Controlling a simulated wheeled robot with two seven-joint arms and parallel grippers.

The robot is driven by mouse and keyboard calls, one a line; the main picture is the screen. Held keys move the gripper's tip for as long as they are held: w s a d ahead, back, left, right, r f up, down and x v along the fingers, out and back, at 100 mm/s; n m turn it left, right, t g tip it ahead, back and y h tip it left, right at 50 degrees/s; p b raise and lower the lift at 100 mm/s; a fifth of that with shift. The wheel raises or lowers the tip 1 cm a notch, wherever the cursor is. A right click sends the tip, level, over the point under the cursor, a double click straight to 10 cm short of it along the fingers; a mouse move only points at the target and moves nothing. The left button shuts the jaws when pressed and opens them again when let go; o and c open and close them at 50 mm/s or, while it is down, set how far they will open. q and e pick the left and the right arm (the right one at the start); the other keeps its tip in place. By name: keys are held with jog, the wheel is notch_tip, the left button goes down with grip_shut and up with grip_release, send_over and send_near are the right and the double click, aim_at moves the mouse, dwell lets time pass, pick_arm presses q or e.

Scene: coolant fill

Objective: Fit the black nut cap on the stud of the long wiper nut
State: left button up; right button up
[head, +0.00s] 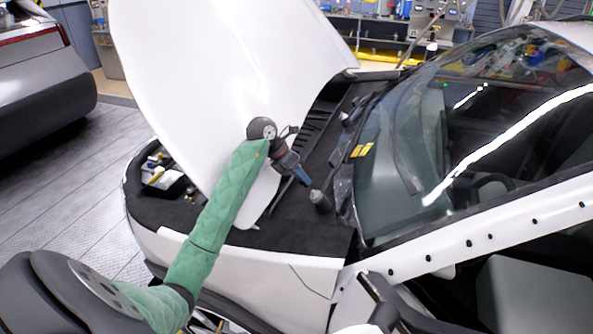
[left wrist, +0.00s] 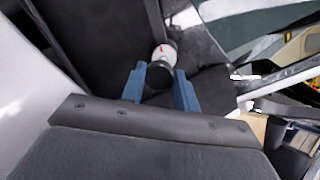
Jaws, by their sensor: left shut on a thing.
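My left gripper (head: 303,180) reaches in over the black cowl area below the windshield, its blue fingers pointing down and right. In the left wrist view, the fingers (left wrist: 160,88) are shut on a small dark round piece, which looks like the black nut cap (left wrist: 157,76). Just beyond it is a pale cylindrical piece with a red mark (left wrist: 165,53), which looks like part of the wiper nut. A dark grey piece (head: 319,199) shows just past the fingertips in the head view. I cannot tell whether cap and stud touch. My right gripper is not in view.
The raised white hood (head: 220,70) stands left of and behind my left gripper. The windshield (head: 430,130) with a wiper arm lies to the right. The white fender (head: 290,275) is in front. A workbench with tools is at the back.

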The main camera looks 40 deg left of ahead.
pick_arm(q)
jog(key=shift+w+d+f, duration=0.1)
jog(key=shift+d+f, duration=0.3)
jog(key=shift+f, duration=0.1)
dwell(0.3)
dwell(0.4)
dwell(0.5)
jog(key=shift+b, duration=0.75)
dwell(0.4)
jog(key=shift+f, duration=0.1)
dwell(0.5)
jog(key=shift+b+x, duration=1.1)
